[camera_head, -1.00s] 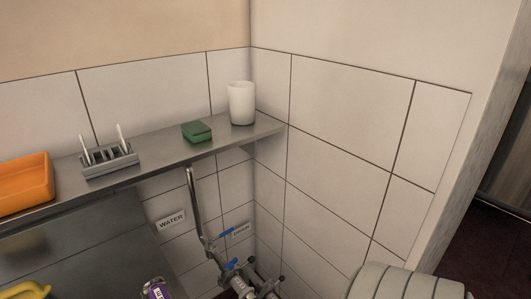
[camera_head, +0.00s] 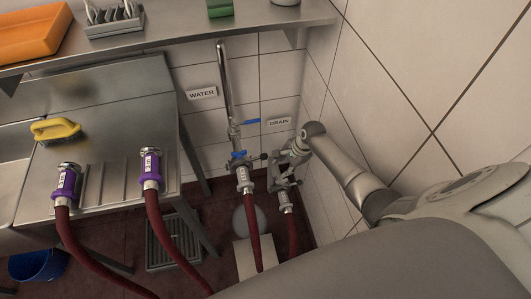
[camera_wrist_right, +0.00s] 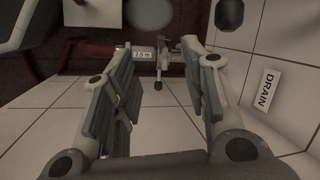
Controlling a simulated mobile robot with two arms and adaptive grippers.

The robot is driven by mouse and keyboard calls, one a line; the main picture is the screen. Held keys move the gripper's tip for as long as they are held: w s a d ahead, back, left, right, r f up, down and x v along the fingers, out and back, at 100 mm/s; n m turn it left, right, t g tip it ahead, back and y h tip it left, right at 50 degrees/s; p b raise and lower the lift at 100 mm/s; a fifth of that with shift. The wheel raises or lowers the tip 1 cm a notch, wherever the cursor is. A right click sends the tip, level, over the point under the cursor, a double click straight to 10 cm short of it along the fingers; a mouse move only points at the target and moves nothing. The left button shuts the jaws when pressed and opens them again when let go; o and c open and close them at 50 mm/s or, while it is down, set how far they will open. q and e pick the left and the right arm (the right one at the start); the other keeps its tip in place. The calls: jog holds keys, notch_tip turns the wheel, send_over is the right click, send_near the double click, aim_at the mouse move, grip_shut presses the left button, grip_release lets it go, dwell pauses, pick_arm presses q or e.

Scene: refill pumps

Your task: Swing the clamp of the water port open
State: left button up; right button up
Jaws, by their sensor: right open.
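The water port (camera_head: 240,160) is at the bottom of the steel pipe below the WATER label (camera_head: 202,94), with a red hose hanging from it. A small clamp lever with a dark knob (camera_head: 264,156) sticks out on its right side. My right gripper (camera_head: 277,165) is just right of the water port, in front of the drain port. In the right wrist view its fingers (camera_wrist_right: 160,95) are open and empty. A small knobbed lever (camera_wrist_right: 158,84) lies between and beyond them, beside a hose end tagged 2.5 m (camera_wrist_right: 144,54). My left gripper is out of view.
The DRAIN label (camera_head: 279,122) is on the wall behind my right gripper. Two purple-collared hose ends (camera_head: 150,170) stand on the steel drainboard at left. A tiled side wall (camera_head: 365,110) is close on the right.

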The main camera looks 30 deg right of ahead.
aim_at(264, 155)
jog(key=w+r+m+y, duration=0.1)
jog(key=w+r+m, duration=0.3)
jog(key=r, duration=0.5)
jog(key=shift+n, duration=0.7)
jog(key=b+x, duration=0.3)
jog(key=b, duration=0.1)
jog(key=b+x, duration=0.3)
jog(key=b, duration=0.1)
jog(key=b+x, duration=0.3)
jog(key=b, duration=0.1)
jog(key=shift+w+a+f, duration=0.1)
jog(key=shift+w+a, duration=0.25)
jog(key=shift+w, duration=0.1)
pick_arm(q)
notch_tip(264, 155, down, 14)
jog(key=b, duration=0.2)
pick_arm(e)
jog(key=shift+w+a+f, duration=0.2)
jog(key=shift+a+f, duration=0.1)
jog(key=shift+f, duration=0.25)
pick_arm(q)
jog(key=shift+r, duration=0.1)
pick_arm(e)
grip_shut()
